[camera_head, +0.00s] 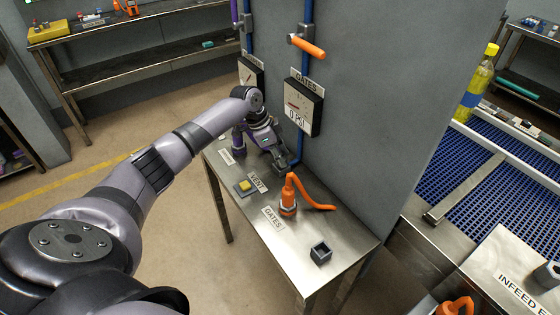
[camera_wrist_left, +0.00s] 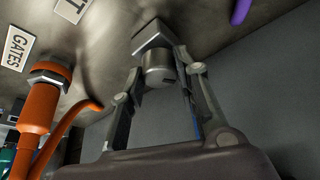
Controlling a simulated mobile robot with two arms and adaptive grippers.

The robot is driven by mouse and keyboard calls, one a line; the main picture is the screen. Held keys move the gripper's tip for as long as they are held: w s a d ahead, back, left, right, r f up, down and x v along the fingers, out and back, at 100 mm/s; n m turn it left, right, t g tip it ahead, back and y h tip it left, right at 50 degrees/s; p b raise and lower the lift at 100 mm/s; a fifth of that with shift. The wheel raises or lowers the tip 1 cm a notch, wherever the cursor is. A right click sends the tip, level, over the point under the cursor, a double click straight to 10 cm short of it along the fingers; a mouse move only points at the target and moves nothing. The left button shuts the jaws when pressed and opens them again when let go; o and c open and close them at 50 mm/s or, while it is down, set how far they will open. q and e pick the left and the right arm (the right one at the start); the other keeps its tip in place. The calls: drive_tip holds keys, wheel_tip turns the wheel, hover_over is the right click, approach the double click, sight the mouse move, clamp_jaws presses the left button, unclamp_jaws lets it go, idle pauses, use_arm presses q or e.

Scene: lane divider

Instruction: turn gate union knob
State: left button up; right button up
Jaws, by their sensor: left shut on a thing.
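My left gripper (camera_head: 281,165) reaches over the far part of the metal bench, beside the wall under the gauges. In the left wrist view, its two fingers (camera_wrist_left: 163,78) are shut on a grey cylindrical knob (camera_wrist_left: 158,68) with a flat-sided collar at its base. I take this for the union knob; in the head view the gripper mostly hides it. An orange fitting with a curved orange hose (camera_head: 288,197) stands closer on the bench by the GATES label (camera_head: 272,217). It also shows in the left wrist view (camera_wrist_left: 42,105). My right gripper is not in view.
The GATES gauge (camera_head: 303,108) on the wall reads 0 PSI, below an orange valve handle (camera_head: 307,47). A blue conveyor (camera_head: 420,150) lies to the right.

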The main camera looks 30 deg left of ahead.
use_arm(q)
drive_tip(key=m+g+b, duration=0.1)
drive_tip(key=m+b, duration=0.1)
drive_tip(key=m+g+b, duration=0.1)
drive_tip(key=m+b, duration=0.2)
drive_tip(key=m+g+h+b, duration=0.1)
drive_tip(key=m+b, duration=0.2)
drive_tip(key=shift+w+f, duration=0.15)
drive_tip(key=shift+w, duration=0.1)
drive_tip(key=shift+r+m+g+y+b, duration=0.15)
drive_tip(key=shift+m+g+b, duration=0.25)
drive_tip(key=shift+m+b, duration=0.6)
drive_tip(key=shift+r+m+g+y+b, duration=0.15)
drive_tip(key=shift+m+g+b, duration=0.25)
drive_tip(key=shift+m+b, duration=0.6)
drive_tip(key=shift+a+f+m, duration=0.1)
drive_tip(key=shift+m, duration=0.2)
drive_tip(key=o, duration=1.2)
drive_tip(key=shift+c, duration=0.2)
wheel_tip(320, 180, up, 10)
